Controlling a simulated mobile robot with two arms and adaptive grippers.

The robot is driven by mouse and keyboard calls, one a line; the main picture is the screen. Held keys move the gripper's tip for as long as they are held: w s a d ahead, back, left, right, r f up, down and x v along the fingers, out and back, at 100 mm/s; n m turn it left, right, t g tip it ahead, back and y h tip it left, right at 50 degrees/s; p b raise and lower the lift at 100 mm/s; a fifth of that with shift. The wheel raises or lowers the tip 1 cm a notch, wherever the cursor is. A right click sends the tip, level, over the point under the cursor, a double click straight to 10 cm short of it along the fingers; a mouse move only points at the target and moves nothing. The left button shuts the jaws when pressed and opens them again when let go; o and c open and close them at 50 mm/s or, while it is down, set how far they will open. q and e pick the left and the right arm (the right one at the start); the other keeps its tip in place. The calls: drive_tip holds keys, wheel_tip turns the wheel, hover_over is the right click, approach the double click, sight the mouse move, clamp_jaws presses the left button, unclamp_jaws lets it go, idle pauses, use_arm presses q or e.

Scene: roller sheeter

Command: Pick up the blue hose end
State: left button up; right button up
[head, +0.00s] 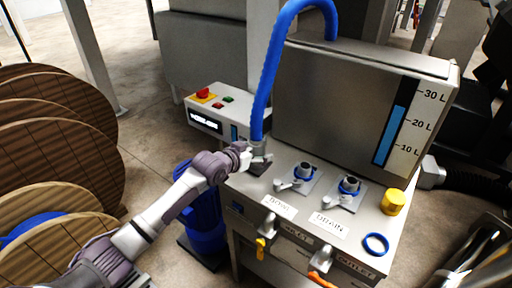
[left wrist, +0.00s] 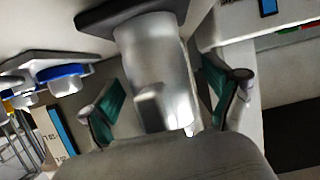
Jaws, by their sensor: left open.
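The blue hose (head: 262,85) arcs up from behind the tank and comes down to its end on the left of the grey bench top. The hose end has a silver metal fitting (head: 259,149), partly hidden by my gripper. My left gripper (head: 250,157) is at this fitting, reaching in from the left. In the left wrist view a silver cylinder (left wrist: 158,75), which looks like the fitting, stands between the two teal-padded fingers of the open gripper (left wrist: 163,105). Gaps show beside it, but I cannot tell whether either pad touches. My right gripper is not in view.
Two valved ports with blue rings (head: 305,171) (head: 349,185) sit right of the hose end. A yellow cap (head: 394,202) and a loose blue ring (head: 376,244) lie farther right. The tank (head: 335,105) rises behind. A control box (head: 216,112) stands left; wooden spools (head: 60,155) stand far left.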

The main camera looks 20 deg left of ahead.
sight(253, 141)
use_arm(q)
drive_tip(key=c, duration=1.7)
drive_tip(key=shift+r, duration=0.5)
drive_tip(key=r, duration=0.3)
drive_tip(key=shift+d+r, duration=0.2)
drive_tip(key=shift+r, duration=0.15)
drive_tip(key=d+r, duration=0.6)
drive_tip(key=d, duration=0.5)
drive_tip(key=shift+d+r+b, duration=0.15)
drive_tip(key=shift+r+b, duration=0.1)
drive_tip(key=shift+b, duration=0.05)
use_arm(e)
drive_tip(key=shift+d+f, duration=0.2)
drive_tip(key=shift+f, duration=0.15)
use_arm(q)
drive_tip(key=shift+s, duration=0.1)
